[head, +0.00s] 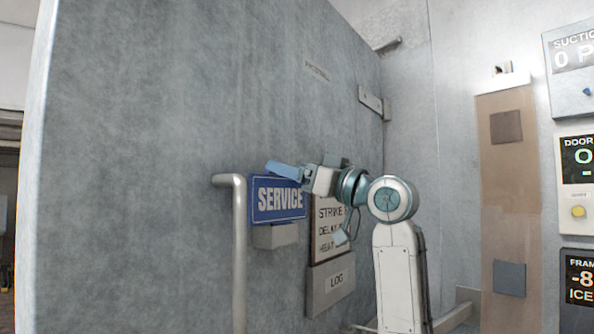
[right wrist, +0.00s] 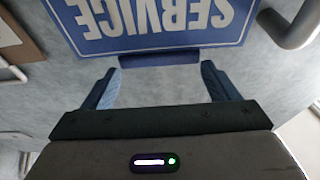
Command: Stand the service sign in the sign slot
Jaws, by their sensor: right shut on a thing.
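The service sign (head: 279,199) is a blue plate with white lettering, upright against the grey door panel in the head view. In the right wrist view the sign (right wrist: 165,22) appears upside down, with a dark blue bar along its near edge. My right gripper (head: 287,171) is at the sign's top edge. The sign slot, a grey holder (head: 275,237), is directly below the sign. I cannot tell whether the lower edge is inside it. My left gripper is not in view.
A vertical handle (head: 238,255) stands just left of the sign. A framed notice (head: 329,228) and a LOG box (head: 331,284) are close on the right, partly behind my arm. Display panels (head: 577,165) are on the far right wall.

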